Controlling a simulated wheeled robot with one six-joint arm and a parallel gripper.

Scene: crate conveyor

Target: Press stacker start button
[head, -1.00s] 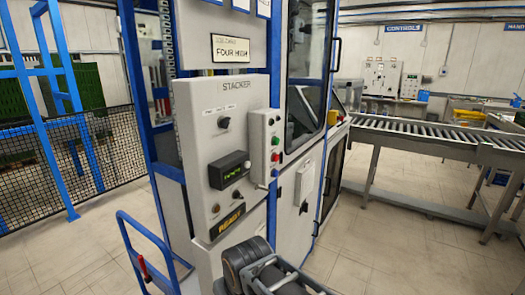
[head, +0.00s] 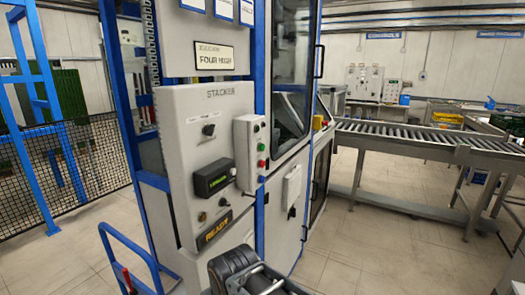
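The stacker cabinet's sloped grey panel (head: 172,125), labelled STACKER, stands left of centre. A small grey button box (head: 243,137) is fixed on its right side, with a green button (head: 262,147), a red button (head: 261,163) and a blue button (head: 261,179) one below the other. No label on these buttons is legible. Dark parts of my arm show at the bottom centre, below the panel. My gripper's fingertips are not visible.
A blue hand-cart frame (head: 130,250) stands at the lower left, close to the cabinet. A roller conveyor (head: 400,137) runs off to the right. A black mesh fence (head: 70,165) is at the left. The floor at the lower right is clear.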

